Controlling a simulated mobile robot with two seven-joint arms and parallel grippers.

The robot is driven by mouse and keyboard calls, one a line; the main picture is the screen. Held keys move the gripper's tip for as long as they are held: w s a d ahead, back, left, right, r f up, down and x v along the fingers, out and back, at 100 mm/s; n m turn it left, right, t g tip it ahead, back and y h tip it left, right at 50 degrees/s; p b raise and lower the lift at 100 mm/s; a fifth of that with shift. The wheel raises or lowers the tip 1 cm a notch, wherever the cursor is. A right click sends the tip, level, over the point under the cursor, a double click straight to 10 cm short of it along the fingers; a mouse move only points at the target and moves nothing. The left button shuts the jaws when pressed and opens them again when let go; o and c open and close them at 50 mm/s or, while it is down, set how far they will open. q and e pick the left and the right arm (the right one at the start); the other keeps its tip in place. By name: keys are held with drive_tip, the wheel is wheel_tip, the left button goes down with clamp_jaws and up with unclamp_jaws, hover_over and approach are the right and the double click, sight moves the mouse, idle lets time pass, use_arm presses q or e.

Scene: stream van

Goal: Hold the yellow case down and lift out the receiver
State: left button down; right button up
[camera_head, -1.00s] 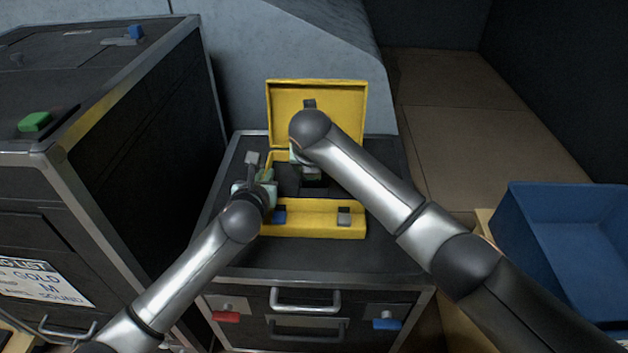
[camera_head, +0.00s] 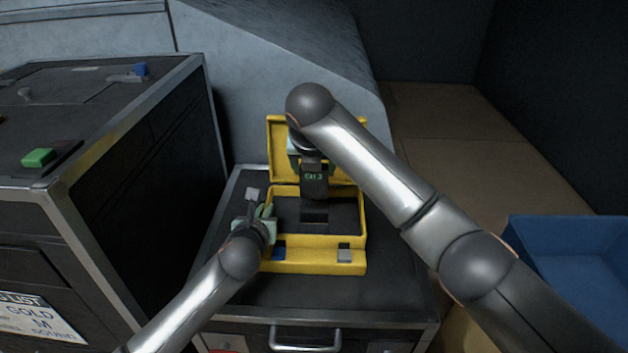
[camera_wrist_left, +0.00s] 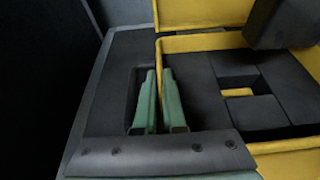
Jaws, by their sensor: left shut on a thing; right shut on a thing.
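The yellow case (camera_head: 318,266) stands open on a dark cabinet top, its lid (camera_head: 277,130) raised at the back. My left gripper (camera_head: 264,212) is shut on the case's left wall; in the left wrist view its green fingers (camera_wrist_left: 160,100) straddle that yellow wall. The receiver (camera_head: 314,184), a dark block with a small green display, is upright in my right gripper (camera_head: 311,160), above the dark foam. The right fingers are partly hidden by the arm. The receiver's dark lower part also shows in the left wrist view (camera_wrist_left: 285,24). Below it the foam slot (camera_head: 314,217) is empty.
A taller dark cabinet (camera_head: 100,150) with a green button (camera_head: 38,157) stands left. A blue bin (camera_head: 570,230) is at the right. A drawer handle (camera_head: 305,345) is on the cabinet front. The cabinet top (camera_head: 350,300) before the case is clear.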

sight(314, 185)
drive_tip(key=shift+r, duration=0.1)
use_arm(q)
drive_tip(key=c, duration=0.9)
unclamp_jaws()
drive_tip(key=v, duration=1.2)
drive_tip(key=shift+a, duration=0.1)
drive_tip(key=shift+w, duration=0.1)
drive_tip(key=x, duration=1.2)
use_arm(e)
wheel_tip(314, 185, down, 4)
drive_tip(key=shift+f, duration=1)
drive_tip(key=shift+r, duration=0.1)
